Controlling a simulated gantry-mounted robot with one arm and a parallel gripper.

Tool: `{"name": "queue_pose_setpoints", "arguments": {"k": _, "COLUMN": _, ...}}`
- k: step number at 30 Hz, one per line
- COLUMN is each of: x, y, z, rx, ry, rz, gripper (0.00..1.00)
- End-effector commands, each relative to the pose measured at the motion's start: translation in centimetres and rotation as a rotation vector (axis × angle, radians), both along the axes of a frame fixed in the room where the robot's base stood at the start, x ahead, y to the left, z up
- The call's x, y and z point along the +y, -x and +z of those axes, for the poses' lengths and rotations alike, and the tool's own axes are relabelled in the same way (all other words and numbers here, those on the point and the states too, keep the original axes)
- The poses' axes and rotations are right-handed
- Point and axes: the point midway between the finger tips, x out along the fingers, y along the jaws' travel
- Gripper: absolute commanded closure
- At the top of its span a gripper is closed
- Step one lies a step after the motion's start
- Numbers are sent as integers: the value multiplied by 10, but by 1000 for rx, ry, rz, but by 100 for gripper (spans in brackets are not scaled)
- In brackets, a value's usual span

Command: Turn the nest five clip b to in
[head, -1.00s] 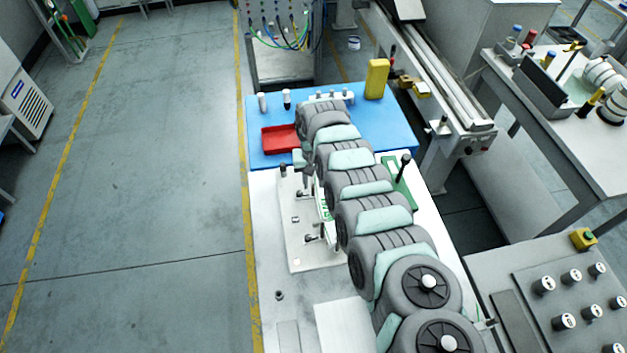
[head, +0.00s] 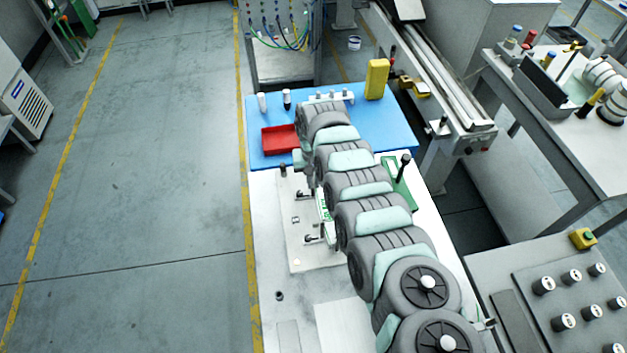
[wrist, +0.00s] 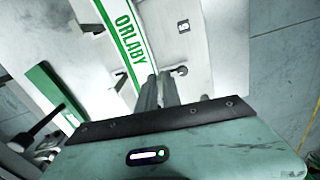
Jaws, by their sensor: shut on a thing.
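A white nest plate (head: 298,250) lies on the table left of my arm. My gripper (wrist: 159,94) points down at the plate beside the strip and is shut on a small grey clip (wrist: 180,71). The clip's rounded end shows just past the fingertips; the rest is hidden by the fingers. Another small clip (wrist: 92,28) sits at the strip's other side. In the head view a clip (head: 313,238) shows near the plate's front. My arm hides much of the strip there.
A red tray (head: 279,139) and a yellow block (head: 377,78) stand on the blue mat (head: 400,130). A green piece with a black-knobbed lever (head: 403,165) stands right of my arm. A conveyor rail runs at back right. The floor at left is clear.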

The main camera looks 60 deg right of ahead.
Motion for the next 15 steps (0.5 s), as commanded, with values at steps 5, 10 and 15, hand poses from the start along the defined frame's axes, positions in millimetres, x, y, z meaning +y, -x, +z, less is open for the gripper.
{"name": "queue_pose_setpoints", "arguments": {"k": 5, "x": 2, "y": -1, "z": 0, "rx": 2, "ry": -2, "rz": -57, "gripper": 100}}
{"name": "queue_pose_setpoints", "arguments": {"k": 10, "x": 4, "y": -6, "z": 0, "rx": 1, "ry": 2, "rz": -164, "gripper": 100}}
{"name": "queue_pose_setpoints", "arguments": {"k": 15, "x": 4, "y": -9, "z": -1, "rx": 2, "ry": 2, "rz": -315, "gripper": 100}}
